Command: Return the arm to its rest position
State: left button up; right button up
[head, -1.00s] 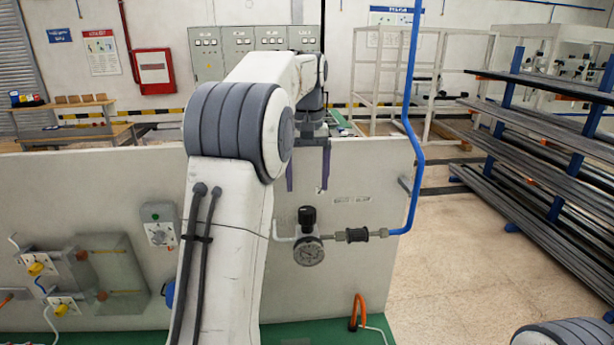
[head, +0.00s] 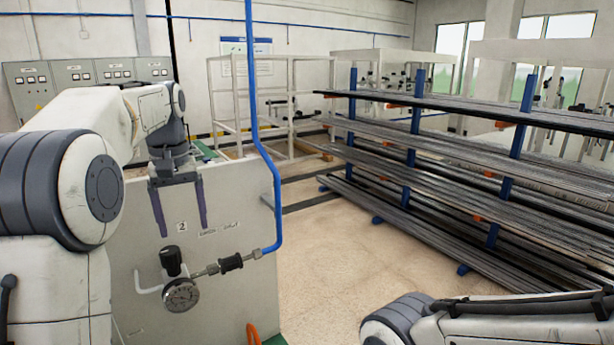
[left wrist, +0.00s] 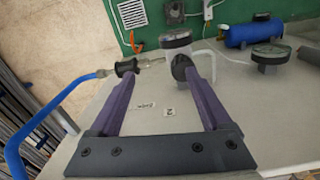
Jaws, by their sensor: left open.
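My left arm (head: 55,185) comes in from the left of the head view and reaches over the top of the pale panel (head: 130,280). My left gripper (head: 181,222) has two purple fingers pointing down, spread apart with nothing between them. In the left wrist view, the open fingers (left wrist: 158,75) also show empty above the panel. In the head view, the gripper hangs above a round gauge with a black knob (head: 180,293) and appears apart from it. Part of my right arm (head: 440,325) shows at the bottom right; its gripper is out of view.
A blue pipe (head: 262,130) rises beside the gripper on the right and joins the gauge line. A rack of long dark bars (head: 450,170) stands to the right. Open floor (head: 320,260) lies between panel and rack. A white frame (head: 270,100) stands behind.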

pick_arm(q)
jog(key=s+d+f+m+b, duration=0.3)
jog(key=s+d+f+b, duration=0.15)
jog(key=d+f, duration=0.45)
jog(key=s+d+f+m+b, duration=0.35)
jog(key=s+d+f, duration=0.3)
jog(key=d, duration=0.35)
jog(key=s+d+f+m+b, duration=0.2)
jog(key=s+f+m+b, duration=0.1)
jog(key=s+f, duration=0.5)
jog(key=s+d+f+m+b, duration=0.2)
jog(key=s+f+m+b, duration=0.1)
jog(key=s+f, duration=0.5)
jog(key=shift+s+d+f+m+h, duration=0.25)
jog(key=shift+s+m+h, duration=0.15)
jog(key=shift+s, duration=0.35)
pick_arm(e)
notch_tip(320, 180, down, 16)
jog(key=shift+r, duration=0.15)
